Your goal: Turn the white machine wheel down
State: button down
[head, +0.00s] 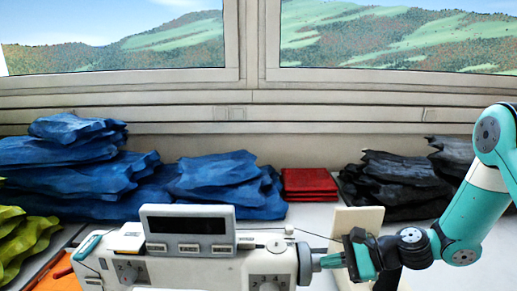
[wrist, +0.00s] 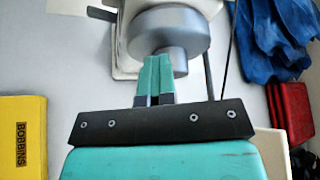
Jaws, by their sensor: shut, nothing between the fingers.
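The white sewing machine (head: 205,268) stands at the front of the table in the head view, with a display and dials. Its grey wheel (head: 304,266) is on the machine's right end and also shows large at the top of the wrist view (wrist: 166,28). My gripper (head: 327,261) is just right of the wheel and points left at it. In the wrist view my shut teal fingers (wrist: 155,64) overlap the wheel's lower hub, with nothing between them. I cannot tell whether they touch it.
Blue cloth piles (head: 225,180), a red stack (head: 310,183) and dark cloth (head: 395,180) lie along the back. A cream board (head: 355,222) stands behind my gripper. A yellow bobbins box (wrist: 22,120) lies at left in the wrist view, with bare table beside it.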

jog(key=shift+w+a+r+p, duration=0.15)
jog(key=shift+w+r+p, duration=0.5)
jog(key=shift+p, duration=0.3)
jog(key=shift+w+f, duration=0.15)
jog(key=shift+w, duration=0.2)
jog(key=shift+p, duration=0.45)
jog(key=d+p, duration=0.1)
jog(key=d, duration=0.5)
jog(key=shift+r, duration=0.4)
